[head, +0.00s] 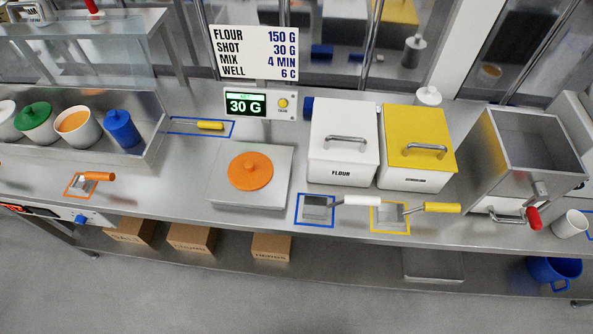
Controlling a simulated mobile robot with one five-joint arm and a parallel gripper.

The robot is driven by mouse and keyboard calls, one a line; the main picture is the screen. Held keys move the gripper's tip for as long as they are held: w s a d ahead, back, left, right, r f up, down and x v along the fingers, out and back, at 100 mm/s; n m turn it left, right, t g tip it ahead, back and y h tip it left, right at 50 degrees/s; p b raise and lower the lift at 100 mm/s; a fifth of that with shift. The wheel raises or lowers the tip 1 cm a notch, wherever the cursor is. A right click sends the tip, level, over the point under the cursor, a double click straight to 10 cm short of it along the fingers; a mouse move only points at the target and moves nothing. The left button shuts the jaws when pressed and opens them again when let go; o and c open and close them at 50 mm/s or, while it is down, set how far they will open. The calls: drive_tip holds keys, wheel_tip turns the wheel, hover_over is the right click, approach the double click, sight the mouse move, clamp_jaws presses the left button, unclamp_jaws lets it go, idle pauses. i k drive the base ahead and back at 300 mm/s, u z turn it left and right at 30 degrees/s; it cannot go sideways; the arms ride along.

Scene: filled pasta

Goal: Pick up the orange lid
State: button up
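The orange lid (250,171) is a round disc with a small knob on top. It lies flat on the square metal pan of the scale (228,188), near the middle of the counter. The scale's display (246,104) behind it reads 30 G. My gripper is not in view, and nothing touches the lid from above.
A white flour bin (343,117) and a yellow-lidded bin (414,165) stand right of the scale. Scoops with a white handle (355,200) and a yellow handle (442,208) lie in front of them. A row of canisters (75,126) sits left. Counter left of the scale is mostly clear.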

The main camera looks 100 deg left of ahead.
sight(250, 170)
drive_tip(key=u, duration=0.3)
drive_tip(key=i, duration=0.15)
drive_tip(key=z, duration=0.2)
drive_tip(key=k, duration=0.1)
drive_tip(key=u, duration=3.6)
drive_tip(key=k, duration=0.25)
drive_tip(key=u, duration=1.8)
drive_tip(key=k, duration=0.55)
drive_tip(key=z, duration=0.3)
drive_tip(key=i, duration=1.6)
drive_tip(key=u, duration=0.2)
